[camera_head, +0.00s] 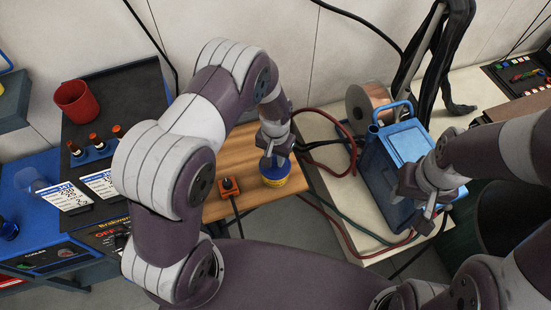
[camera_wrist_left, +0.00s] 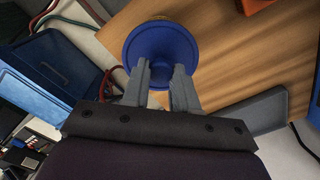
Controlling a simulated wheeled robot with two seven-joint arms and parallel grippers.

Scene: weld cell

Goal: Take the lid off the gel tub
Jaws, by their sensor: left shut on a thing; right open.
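The gel tub (camera_head: 275,181) stands on the wooden table, yellow-sided with a blue lid (camera_head: 271,168) at its top. My left gripper (camera_head: 270,158) points down onto the lid from above. In the left wrist view the round blue lid (camera_wrist_left: 160,42) fills the space beyond my left gripper (camera_wrist_left: 161,75), whose fingers are shut on its middle. The part they grip is mostly hidden between the fingers. I cannot tell whether a gap separates lid and tub. My right gripper (camera_head: 424,205) is open and empty, in front of the blue box at the right.
A small orange box with a button (camera_head: 228,186) and a cable sits left of the tub on the wooden table (camera_head: 240,151). Right of it are red and green hoses, a blue box with a handle (camera_head: 383,170) and a copper wire spool (camera_head: 366,103). A red cup (camera_head: 75,101) stands at the left.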

